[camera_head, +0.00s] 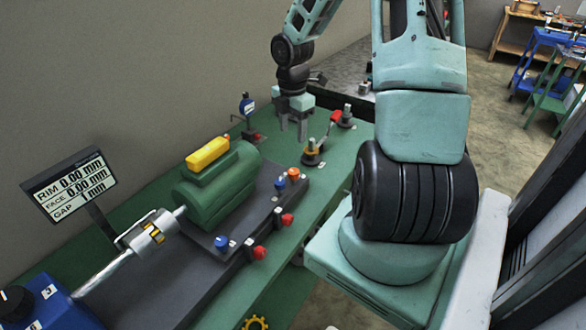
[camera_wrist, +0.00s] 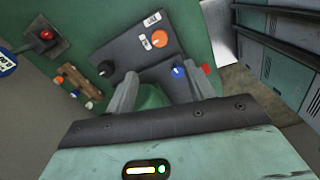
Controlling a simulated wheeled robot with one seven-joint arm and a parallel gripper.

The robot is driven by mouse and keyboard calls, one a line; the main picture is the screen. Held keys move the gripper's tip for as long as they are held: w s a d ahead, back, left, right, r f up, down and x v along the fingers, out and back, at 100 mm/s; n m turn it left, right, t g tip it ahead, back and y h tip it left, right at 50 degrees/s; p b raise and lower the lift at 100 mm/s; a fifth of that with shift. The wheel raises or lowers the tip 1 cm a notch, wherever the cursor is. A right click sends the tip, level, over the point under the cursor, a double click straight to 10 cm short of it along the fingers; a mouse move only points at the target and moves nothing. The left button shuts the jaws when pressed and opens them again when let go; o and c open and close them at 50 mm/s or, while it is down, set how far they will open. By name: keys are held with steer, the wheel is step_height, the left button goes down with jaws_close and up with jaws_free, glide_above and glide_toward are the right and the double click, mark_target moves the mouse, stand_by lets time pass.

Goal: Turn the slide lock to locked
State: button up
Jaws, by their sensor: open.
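My gripper (camera_head: 293,128) is open and empty, hanging over the green bench beyond the far end of the dark base. In the wrist view my gripper (camera_wrist: 162,88) has its two fingers spread, with green between and behind them. An orange knob with a white pointer (camera_wrist: 159,38) sits on a dark panel ahead of the fingers, with small white labels beside it. A blue knob (camera_wrist: 178,71) shows near the right finger. I cannot tell which control is the slide lock, nor read its state.
A green motor (camera_head: 217,186) with a yellow top box (camera_head: 208,154) stands on the dark base (camera_head: 150,285). Red knobs (camera_head: 259,252) line its front edge. A display (camera_head: 72,184) stands at left. A gauge (camera_head: 247,106) and a red-handled tool (camera_head: 335,117) stand near my gripper.

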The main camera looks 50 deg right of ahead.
mark_target(292, 172)
step_height(292, 172, down, 14)
steer(key=shift+f+b, duration=0.2)
steer(key=shift+b, duration=0.2)
steer(key=shift+c, duration=0.2)
steer(key=c, duration=0.9)
